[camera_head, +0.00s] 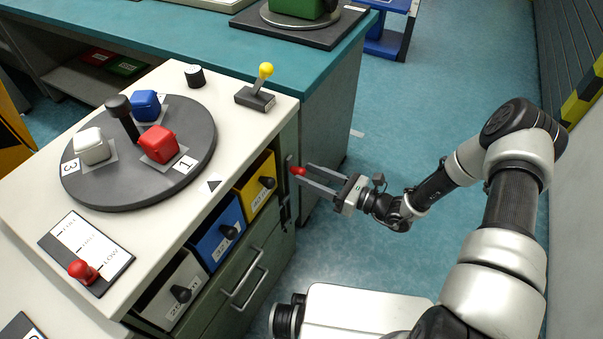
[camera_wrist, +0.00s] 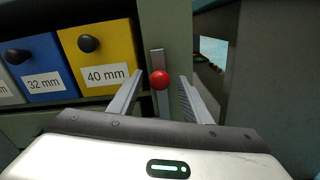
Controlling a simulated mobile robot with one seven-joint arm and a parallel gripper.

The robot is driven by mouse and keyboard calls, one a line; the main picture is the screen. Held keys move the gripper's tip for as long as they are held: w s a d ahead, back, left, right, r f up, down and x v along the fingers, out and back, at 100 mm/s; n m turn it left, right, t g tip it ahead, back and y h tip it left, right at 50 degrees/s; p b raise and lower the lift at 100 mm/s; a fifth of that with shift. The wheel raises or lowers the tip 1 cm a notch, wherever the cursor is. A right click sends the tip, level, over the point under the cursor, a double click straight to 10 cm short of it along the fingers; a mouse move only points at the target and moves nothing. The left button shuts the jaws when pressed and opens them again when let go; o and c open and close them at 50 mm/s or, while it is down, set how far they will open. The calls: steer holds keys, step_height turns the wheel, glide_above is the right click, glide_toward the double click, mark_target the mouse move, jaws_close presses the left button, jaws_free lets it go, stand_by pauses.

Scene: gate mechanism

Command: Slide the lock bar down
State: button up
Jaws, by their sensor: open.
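The lock bar is a grey vertical strip on the cabinet's green side post, and its upper part shows in the wrist view (camera_wrist: 157,62). Its red ball knob (camera_wrist: 160,80) sits between my open fingers in that view. In the head view the red knob (camera_head: 298,171) shows at the tips of my gripper (camera_head: 308,177). My gripper is open, with one finger on each side of the knob. I cannot tell whether a finger touches it. The lower part of the bar is hidden in the wrist view by my gripper body.
The yellow drawer (camera_head: 255,184), blue drawer (camera_head: 218,232) and white drawer (camera_head: 172,290) have black knobs and lie left of the post. The white worktop holds a dark turntable (camera_head: 190,190) with coloured blocks, and a yellow-tipped lever (camera_head: 262,84).

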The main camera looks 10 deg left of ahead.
mark_target(301, 172)
steer(key=shift+x, duration=1.55)
jaws_close()
steer(key=shift+f, duration=0.15)
